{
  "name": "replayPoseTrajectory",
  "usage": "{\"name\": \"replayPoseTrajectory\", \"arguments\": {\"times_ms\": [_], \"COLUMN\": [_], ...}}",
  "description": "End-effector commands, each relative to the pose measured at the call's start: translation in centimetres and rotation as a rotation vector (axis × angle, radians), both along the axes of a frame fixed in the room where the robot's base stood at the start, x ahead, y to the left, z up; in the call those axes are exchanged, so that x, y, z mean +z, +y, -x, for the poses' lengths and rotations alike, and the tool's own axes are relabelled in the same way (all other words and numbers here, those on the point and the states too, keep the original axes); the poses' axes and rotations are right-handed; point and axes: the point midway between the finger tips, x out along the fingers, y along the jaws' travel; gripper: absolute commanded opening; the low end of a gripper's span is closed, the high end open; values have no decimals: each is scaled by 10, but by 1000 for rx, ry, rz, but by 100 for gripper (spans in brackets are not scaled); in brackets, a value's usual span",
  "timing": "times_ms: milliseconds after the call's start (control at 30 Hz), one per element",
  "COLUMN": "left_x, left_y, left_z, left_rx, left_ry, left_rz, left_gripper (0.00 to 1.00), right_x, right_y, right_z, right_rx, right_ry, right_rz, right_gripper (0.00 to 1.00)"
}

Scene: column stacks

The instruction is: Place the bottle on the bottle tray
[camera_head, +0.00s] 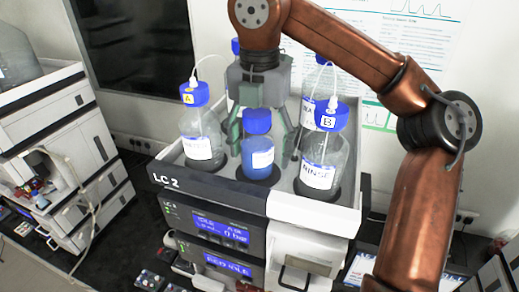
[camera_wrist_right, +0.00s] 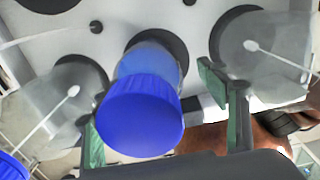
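The blue-filled bottle (camera_head: 257,158) with a blue cap and a white label stands upright at the front middle of the bottle tray (camera_head: 225,187) on top of the LC 2 stack. Its base appears to be in a dark round recess. My right gripper (camera_head: 262,148) is over it from behind, fingers pointing down. In the right wrist view, the bottle's cap (camera_wrist_right: 140,120) lies between the open fingers (camera_wrist_right: 165,130), with a visible gap on the right side; contact on the left cannot be told. My left gripper is not in view.
Clear bottles with blue caps stand close by on the tray, one at left (camera_head: 201,130) and one at right (camera_head: 325,150), with others behind. Tubes rise from some caps. Another instrument stack (camera_head: 60,140) stands at far left. The wall is behind.

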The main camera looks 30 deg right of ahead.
Motion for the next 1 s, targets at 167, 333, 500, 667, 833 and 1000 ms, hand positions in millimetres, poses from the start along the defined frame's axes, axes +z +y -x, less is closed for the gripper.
{"name": "replayPoseTrajectory", "arguments": {"times_ms": [167,333,500,667,833,1000], "left_x": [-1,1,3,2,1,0], "left_y": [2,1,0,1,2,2], "left_z": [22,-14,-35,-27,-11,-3], "left_rx": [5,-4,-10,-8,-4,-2], "left_ry": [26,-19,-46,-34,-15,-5], "left_rz": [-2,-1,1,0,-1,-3], "left_gripper": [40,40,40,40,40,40], "right_x": [0,6,22,40,57,68], "right_y": [0,1,1,1,1,1], "right_z": [0,0,0,0,0,0], "right_rx": [0,1,-1,-1,-1,0], "right_ry": [1,-1,-3,-2,0,2], "right_rz": [1,2,2,4,4,3], "right_gripper": [67,67,67,67,67,67]}}
